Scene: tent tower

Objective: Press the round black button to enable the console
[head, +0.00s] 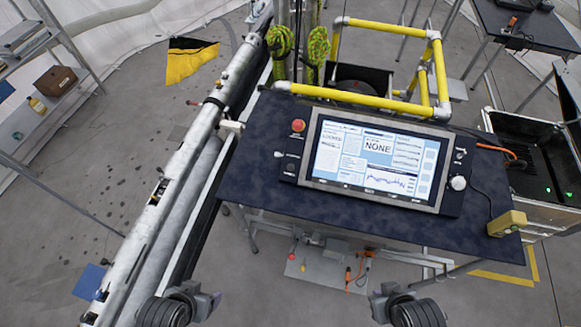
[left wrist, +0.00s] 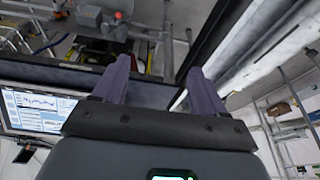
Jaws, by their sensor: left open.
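The console (head: 452,198) lies on a dark table, with a lit screen (head: 340,155) that shows the word NONE. A small dark control sits on the panel left of the screen; it is too small to tell whether it is the round black button. My left gripper (head: 208,300) is at the bottom, left of and below the console, apart from it. In the left wrist view its two purple fingers (left wrist: 160,85) are spread with nothing between them, and the screen (left wrist: 40,112) is at the left. My right gripper (head: 388,292) is at the bottom, below the console; its fingers are unclear.
A red round button (head: 298,126) and a white knob (head: 458,183) flank the screen. A yellow block (head: 507,223) sits at the table's (head: 265,180) right corner. Yellow pipe frame (head: 385,103) stands behind. A long metal pole (head: 180,195) runs along the left. Space before the table is open.

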